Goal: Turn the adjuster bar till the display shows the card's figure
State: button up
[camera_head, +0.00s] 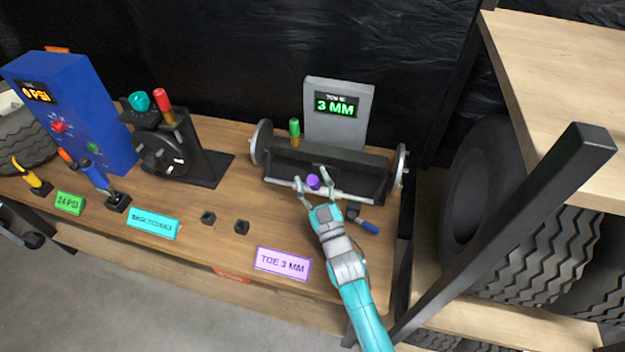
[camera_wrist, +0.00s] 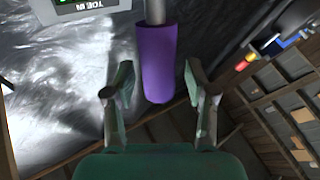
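The toe display (camera_head: 338,104) on a grey panel reads 3 MM in green; its lower edge also shows in the wrist view (camera_wrist: 85,6). The purple card (camera_head: 283,264) on the bench front reads TOE 3 MM. The adjuster bar's purple grip (camera_head: 313,182) sticks out from the black toe rig; in the wrist view the grip (camera_wrist: 157,62) hangs from a grey rod. My gripper (camera_head: 314,190) is at the grip. In the wrist view its two fingers (camera_wrist: 160,97) stand apart, one on each side of the grip, with gaps showing on both sides.
A green-topped peg (camera_head: 294,130) stands on the rig left of the display. A blue-handled tool (camera_head: 366,227) lies right of my gripper. Two small black blocks (camera_head: 225,222) sit left. A black shelf post (camera_head: 500,235) rises close on the right.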

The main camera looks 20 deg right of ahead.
jog(key=v, duration=1.2)
dwell(0.5)
